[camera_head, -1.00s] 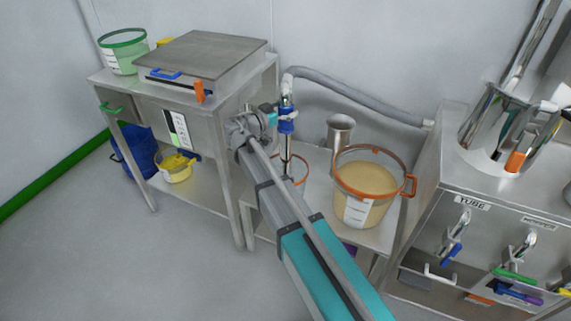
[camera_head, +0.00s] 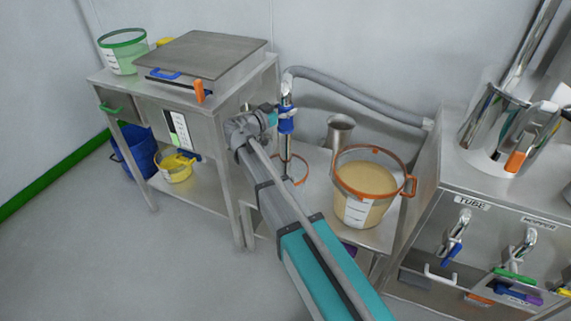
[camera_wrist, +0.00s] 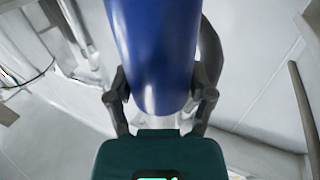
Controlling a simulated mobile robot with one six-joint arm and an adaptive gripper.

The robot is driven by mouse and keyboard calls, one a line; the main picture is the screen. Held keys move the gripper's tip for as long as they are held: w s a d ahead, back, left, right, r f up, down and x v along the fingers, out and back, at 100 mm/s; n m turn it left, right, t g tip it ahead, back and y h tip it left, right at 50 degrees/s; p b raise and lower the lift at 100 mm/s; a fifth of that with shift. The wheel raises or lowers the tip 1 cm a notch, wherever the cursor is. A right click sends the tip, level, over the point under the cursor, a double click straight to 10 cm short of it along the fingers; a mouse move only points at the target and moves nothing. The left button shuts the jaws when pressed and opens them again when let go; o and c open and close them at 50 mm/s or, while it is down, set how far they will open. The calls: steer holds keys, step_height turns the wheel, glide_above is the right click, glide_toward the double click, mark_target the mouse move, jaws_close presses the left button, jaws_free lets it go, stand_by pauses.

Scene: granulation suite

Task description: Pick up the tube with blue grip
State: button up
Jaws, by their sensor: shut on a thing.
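The tube with blue grip (camera_head: 286,126) stands upright at the end of a grey hose, above the low steel shelf between the scale table and the steel cabinet. Its blue grip (camera_wrist: 153,50) fills the upper middle of the wrist view, between the two fingers. My gripper (camera_wrist: 160,100) is shut on the blue grip, with a finger on each side. In the head view, my gripper (camera_head: 274,116) reaches the grip from the left, and its fingertips are too small to make out clearly. The tube's metal lower end hangs close to an orange ring on the shelf.
The grey hose (camera_head: 355,93) runs right to the steel cabinet (camera_head: 475,185). A bucket of tan material with an orange rim (camera_head: 338,176) and a metal cup (camera_head: 340,131) stand right of the tube. The scale table (camera_head: 205,120) is close on the left. Open floor lies front left.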

mark_target(286, 85)
steer(key=shift+c, duration=0.4)
steer(key=shift+r, duration=0.1)
step_height(286, 85, up, 10)
steer(key=p, duration=1)
stand_by(0.7)
